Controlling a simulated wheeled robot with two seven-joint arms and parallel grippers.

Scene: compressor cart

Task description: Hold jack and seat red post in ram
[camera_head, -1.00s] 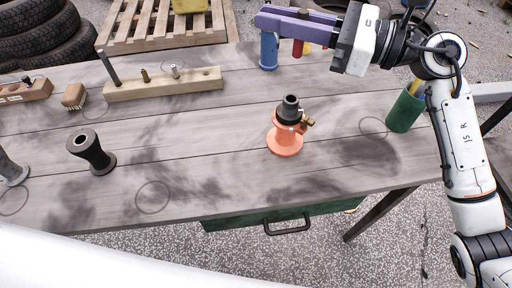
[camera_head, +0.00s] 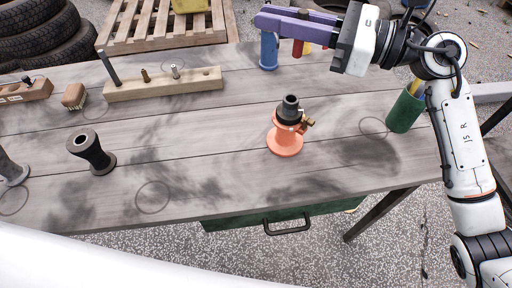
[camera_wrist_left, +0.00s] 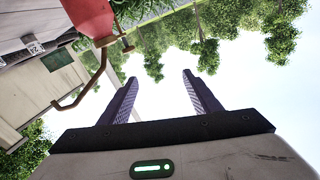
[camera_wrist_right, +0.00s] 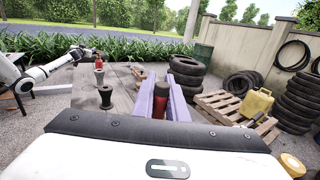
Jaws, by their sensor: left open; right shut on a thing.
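The orange jack (camera_head: 285,140) stands upright on the table with a black open-topped ram (camera_head: 290,105) and a brass fitting on its side. My right gripper (camera_head: 300,25) is at the back of the table, behind and above the jack, with its purple fingers pointing left. It is shut on the red post (camera_head: 298,48); the post also shows between the fingers in the right wrist view (camera_wrist_right: 160,104). My left gripper (camera_wrist_left: 160,95) is open and empty in its wrist view; its fingers are outside the head view. The jack is apart from both grippers.
A blue post (camera_head: 268,50) stands close to the right fingertips. A green cup (camera_head: 404,112) is at the right, a black spool (camera_head: 92,152) at the left, a wooden block with pegs (camera_head: 165,85) behind. A red body (camera_wrist_left: 90,18) with brass fitting is near the left gripper.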

